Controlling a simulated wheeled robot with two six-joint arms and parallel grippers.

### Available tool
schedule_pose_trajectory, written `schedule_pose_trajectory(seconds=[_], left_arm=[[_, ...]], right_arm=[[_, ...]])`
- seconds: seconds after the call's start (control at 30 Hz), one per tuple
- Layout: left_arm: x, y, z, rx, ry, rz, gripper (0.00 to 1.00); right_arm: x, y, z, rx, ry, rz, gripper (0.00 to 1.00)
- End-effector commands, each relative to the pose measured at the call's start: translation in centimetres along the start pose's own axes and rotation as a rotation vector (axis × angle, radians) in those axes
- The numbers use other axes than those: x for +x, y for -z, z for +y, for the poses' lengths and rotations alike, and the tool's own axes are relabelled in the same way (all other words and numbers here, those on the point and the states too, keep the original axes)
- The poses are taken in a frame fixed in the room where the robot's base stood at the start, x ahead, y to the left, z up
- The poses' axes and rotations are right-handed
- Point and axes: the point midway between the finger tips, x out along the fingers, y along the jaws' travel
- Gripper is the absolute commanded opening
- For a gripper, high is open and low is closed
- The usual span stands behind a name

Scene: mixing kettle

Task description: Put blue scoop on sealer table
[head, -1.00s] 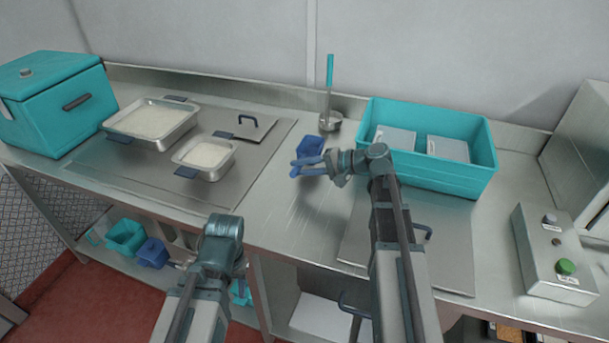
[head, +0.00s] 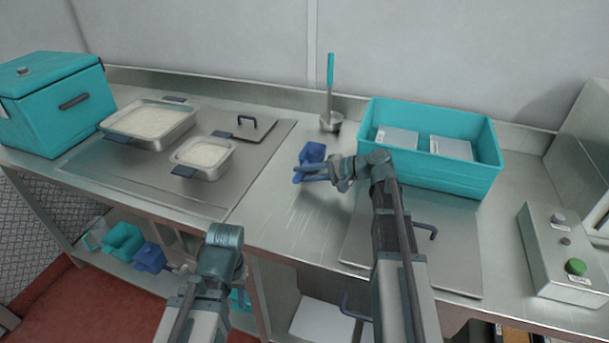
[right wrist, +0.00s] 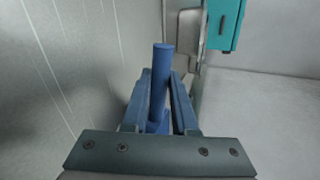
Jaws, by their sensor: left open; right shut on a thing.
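The blue scoop (head: 313,153) is at the middle of the steel table (head: 275,215). My right gripper (head: 308,172) is shut on it. In the right wrist view the scoop's round blue handle (right wrist: 161,75) stands up between the fingers (right wrist: 160,100). I cannot tell whether the scoop touches the table. The scoop's bowl is partly hidden by the fingers in the head view. My left gripper (head: 182,268) is open and empty, low in front of the table near the lower shelf; its fingers are small and hard to make out.
A teal crate (head: 480,165) with pale packs is to the right, and a control box (head: 560,255) further right. Metal pans (head: 205,158) of white contents sit left. Bare table lies in front of the scoop.

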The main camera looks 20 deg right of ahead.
Motion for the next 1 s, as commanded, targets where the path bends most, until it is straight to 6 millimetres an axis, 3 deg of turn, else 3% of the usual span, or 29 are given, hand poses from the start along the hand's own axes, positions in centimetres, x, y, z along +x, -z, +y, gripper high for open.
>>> schedule_pose_trajectory(seconds=[0.07,0.1,0.23,0.63,1.0], left_arm=[[0.4,0.0,0.0,0.0,0.0,0.0,0.46],[0.3,0.0,0.0,0.0,0.0,0.0,0.46],[0.2,0.0,0.0,0.0,0.0,0.0,0.46],[-0.4,0.0,0.0,0.0,0.0,0.0,0.46],[-3.0,-0.2,-0.3,0.0,0.0,0.0,0.46]], right_arm=[[0.1,0.1,0.4,0.0,0.0,0.0,0.0],[0.1,0.0,0.2,0.0,0.0,0.0,0.32],[0.1,0.0,0.2,0.0,0.0,0.0,0.55],[-0.4,0.0,-0.2,0.001,0.0,0.001,0.56],[-7.7,0.0,-0.4,0.002,0.001,0.004,0.56]])
